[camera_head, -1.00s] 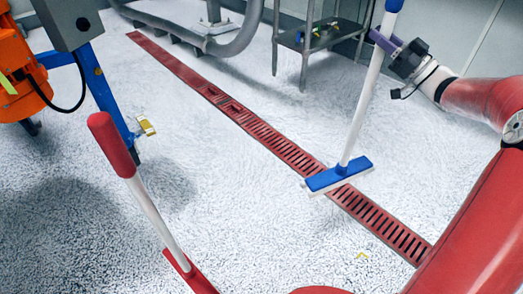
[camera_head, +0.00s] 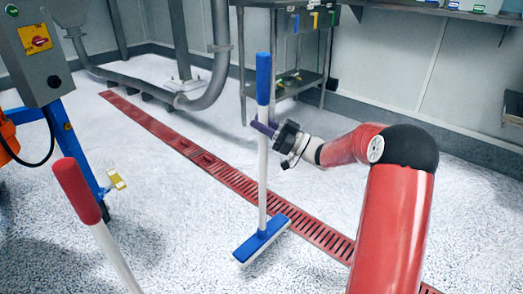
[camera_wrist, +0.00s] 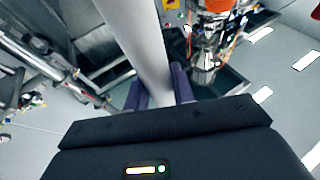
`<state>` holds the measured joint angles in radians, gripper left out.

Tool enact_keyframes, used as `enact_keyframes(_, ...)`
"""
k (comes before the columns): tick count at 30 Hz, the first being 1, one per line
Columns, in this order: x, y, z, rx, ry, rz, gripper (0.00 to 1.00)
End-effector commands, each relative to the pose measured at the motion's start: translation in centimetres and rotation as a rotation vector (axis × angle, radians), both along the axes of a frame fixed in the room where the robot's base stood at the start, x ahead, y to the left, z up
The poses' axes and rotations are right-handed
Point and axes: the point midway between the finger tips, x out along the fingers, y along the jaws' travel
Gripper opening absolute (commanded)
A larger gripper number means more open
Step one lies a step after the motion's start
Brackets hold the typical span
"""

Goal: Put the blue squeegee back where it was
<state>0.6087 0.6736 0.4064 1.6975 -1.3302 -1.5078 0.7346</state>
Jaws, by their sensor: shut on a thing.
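The blue squeegee (camera_head: 263,170) stands nearly upright in the head view, with a blue grip at the top, a white pole and a blue head with a white edge at the bottom. Its head is by the red floor drain; I cannot tell whether it touches the floor. In the wrist view the pole (camera_wrist: 140,40) runs between the purple fingers of my gripper (camera_wrist: 160,88).
A red-handled tool (camera_head: 82,200) stands at the lower left, near a blue-legged machine frame (camera_head: 80,145). A long red drain (camera_head: 235,180) crosses the speckled floor. A metal table (camera_head: 290,85) stands behind my gripper. A wall shelf (camera_head: 440,12) holds containers.

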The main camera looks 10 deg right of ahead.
Motion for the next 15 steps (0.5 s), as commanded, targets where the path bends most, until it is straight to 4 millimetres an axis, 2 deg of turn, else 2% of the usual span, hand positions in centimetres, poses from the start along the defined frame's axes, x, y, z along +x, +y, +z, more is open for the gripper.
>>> enact_keyframes(3,0.0,0.0,-1.8,0.003,-0.003,0.001,0.0)
enact_keyframes(11,0.0,0.0,-3.4,0.001,-0.004,0.001,0.0)
enact_keyframes(15,0.0,0.0,-5.2,0.002,-0.002,0.002,0.0)
